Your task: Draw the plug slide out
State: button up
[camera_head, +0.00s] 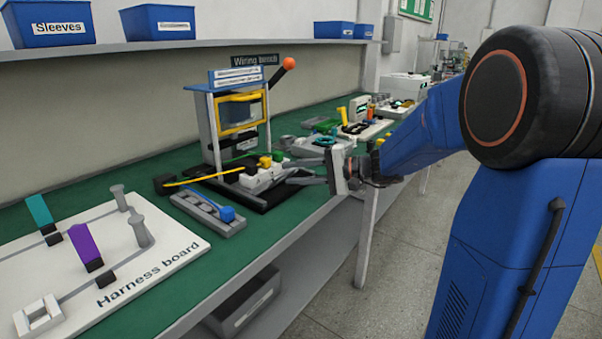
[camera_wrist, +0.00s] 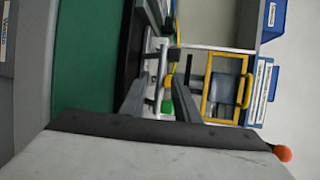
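I cannot tell for sure which part is the plug slide. A white block (camera_head: 262,178) with yellow and green knobs sits on a black base (camera_head: 277,196) in front of the upright test stand (camera_head: 240,118). My gripper (camera_head: 286,173) is just right of this block, with its two fingers apart and pointing at it. In the wrist view my open gripper (camera_wrist: 160,88) shows a finger on each side of the pale block (camera_wrist: 154,72), and a green knob (camera_wrist: 168,106) lies between them. I see no clear contact; the block is partly hidden by the fingers.
A grey tray (camera_head: 200,212) with a blue knob stands left of the base. A yellow cable (camera_head: 205,179) runs to a black plug (camera_head: 166,185). The harness board (camera_head: 175,245) with pegs is at front left. Other fixtures (camera_head: 325,147) stand behind my gripper.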

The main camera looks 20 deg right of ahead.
jog(key=v, duration=1.7)
jog(key=shift+d, duration=0.25)
jog(key=shift+a, duration=0.1)
jog(key=s+a+f+n+g+h, duration=0.3)
jog(key=s+a+f+g+h, duration=0.4)
jog(key=s+a, duration=0.55)
jog(key=s+d+f+n+t+h, duration=0.1)
jog(key=s+d+f+n+h, duration=0.1)
jog(key=s, duration=0.5)
jog(key=s+d+f+n+t+h, duration=0.2)
jog(key=s+f+h, duration=0.2)
jog(key=s+f, duration=0.1)
jog(key=shift+s+d, duration=0.2)
jog(key=shift+s, duration=0.65)
